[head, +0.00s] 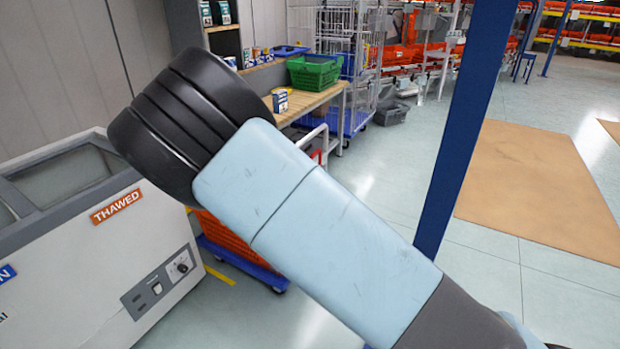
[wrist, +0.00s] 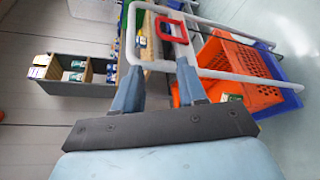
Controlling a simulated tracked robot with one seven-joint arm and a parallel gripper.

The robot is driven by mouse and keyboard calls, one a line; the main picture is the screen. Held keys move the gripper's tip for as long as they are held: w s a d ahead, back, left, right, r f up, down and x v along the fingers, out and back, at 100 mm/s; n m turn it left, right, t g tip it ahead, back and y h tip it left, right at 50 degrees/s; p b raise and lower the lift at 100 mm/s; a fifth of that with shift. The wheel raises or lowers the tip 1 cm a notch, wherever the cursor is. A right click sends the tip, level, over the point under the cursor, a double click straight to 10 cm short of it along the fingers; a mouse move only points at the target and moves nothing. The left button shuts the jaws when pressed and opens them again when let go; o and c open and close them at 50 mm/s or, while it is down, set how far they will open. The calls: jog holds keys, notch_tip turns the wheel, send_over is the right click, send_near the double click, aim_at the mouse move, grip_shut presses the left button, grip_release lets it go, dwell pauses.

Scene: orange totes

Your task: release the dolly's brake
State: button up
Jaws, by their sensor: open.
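The dolly's blue base (head: 243,262) stands on the floor beyond my arm, with an orange tote (head: 236,242) on it; my arm hides much of both. In the wrist view the orange tote (wrist: 232,75) and blue base (wrist: 289,96) are at right. The dolly's white tubular handle (wrist: 215,72) crosses ahead of my gripper. A red loop-shaped brake lever (wrist: 171,41) is at the handle, beyond my fingertips, toward the right finger. A bit of red also shows in the head view (head: 317,156). My gripper (wrist: 158,76) is open, with nothing clearly gripped; the head view hides it.
A white chest freezer (head: 95,290) with a THAWED label stands at left, close to the dolly. A wooden bench (head: 318,98) with a green crate (head: 314,71) is behind. A blue post (head: 465,125) rises right of my arm.

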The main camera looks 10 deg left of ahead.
jog(key=shift+s+r, duration=0.15)
jog(key=shift+s, duration=0.7)
jog(key=shift+d, duration=0.1)
jog(key=s+d+r+m+g+y, duration=0.1)
jog(key=s+d+r+m+g, duration=0.25)
jog(key=d+r+m, duration=0.6)
jog(key=s+d+r+m+g+y, duration=0.15)
jog(key=d+r+m+g, duration=0.4)
jog(key=d, duration=0.75)
jog(key=s+d+r+m+h, duration=0.1)
jog(key=s+d+r+m, duration=0.2)
jog(key=s, duration=0.6)
jog(key=s+d+r+m+h, duration=0.1)
jog(key=s+d+r+m, duration=0.1)
jog(key=s+d+r, duration=0.3)
jog(key=s+d+r+m+g+h, duration=0.1)
jog(key=s+d+r+m, duration=0.2)
jog(key=s+d, duration=0.6)
jog(key=s+r, duration=0.1)
jog(key=s, duration=0.2)
jog(key=shift+s+d+m, duration=0.2)
jog(key=shift+s+m, duration=0.1)
jog(key=shift+s, duration=0.05)
